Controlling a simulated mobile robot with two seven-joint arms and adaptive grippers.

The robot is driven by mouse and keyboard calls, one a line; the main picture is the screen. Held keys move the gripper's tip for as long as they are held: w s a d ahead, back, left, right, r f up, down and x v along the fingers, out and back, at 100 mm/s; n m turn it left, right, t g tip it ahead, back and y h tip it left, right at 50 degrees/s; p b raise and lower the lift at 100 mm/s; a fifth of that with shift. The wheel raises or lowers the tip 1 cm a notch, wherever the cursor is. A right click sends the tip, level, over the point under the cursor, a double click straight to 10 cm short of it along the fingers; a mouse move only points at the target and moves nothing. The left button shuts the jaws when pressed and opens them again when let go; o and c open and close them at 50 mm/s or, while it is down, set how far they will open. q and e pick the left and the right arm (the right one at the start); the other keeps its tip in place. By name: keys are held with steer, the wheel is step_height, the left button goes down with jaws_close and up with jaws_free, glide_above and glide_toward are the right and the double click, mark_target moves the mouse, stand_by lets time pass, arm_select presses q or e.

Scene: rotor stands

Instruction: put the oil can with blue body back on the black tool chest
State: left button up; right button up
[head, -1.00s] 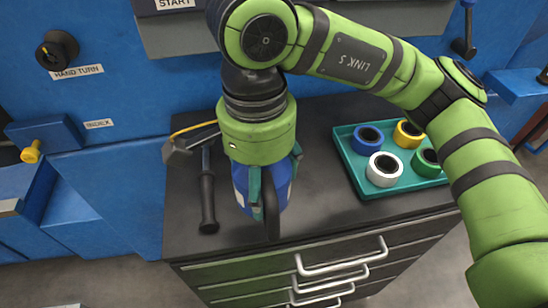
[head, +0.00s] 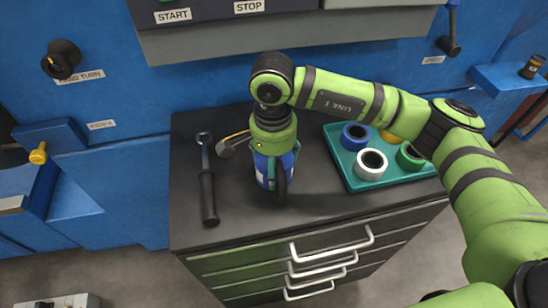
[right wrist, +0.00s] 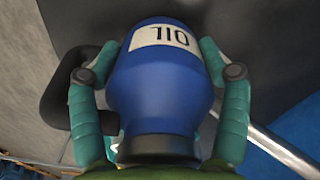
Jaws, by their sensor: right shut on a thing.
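The blue-bodied oil can (head: 263,172) is in my right gripper (head: 274,172), over the top of the black tool chest (head: 237,222). In the right wrist view the can (right wrist: 160,92) shows a white OIL label and sits between the two teal fingers of the gripper (right wrist: 162,75), which are shut on it. The can's black handle (right wrist: 62,85) sticks out to the left there. The can looks about upright; I cannot tell whether its base touches the chest top. My left gripper is not in view.
A ratchet wrench (head: 208,190) lies left of the can and a hammer (head: 232,143) lies just behind it. A teal tray (head: 345,168) with several tape rolls stands to the right. The chest's front top is bare. A blue machine (head: 110,190) stands behind and left.

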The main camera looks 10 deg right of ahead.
steer(key=shift+f+b, duration=0.3)
steer(key=shift+b, duration=0.05)
steer(key=o, duration=1.7)
steer(key=shift+r, duration=0.1)
steer(key=shift+r, duration=0.3)
step_height(320, 180, up, 11)
steer(key=b, duration=0.3)
steer(key=shift+a+f, duration=0.1)
steer(key=shift+f, duration=0.05)
steer(key=shift+r, duration=0.5)
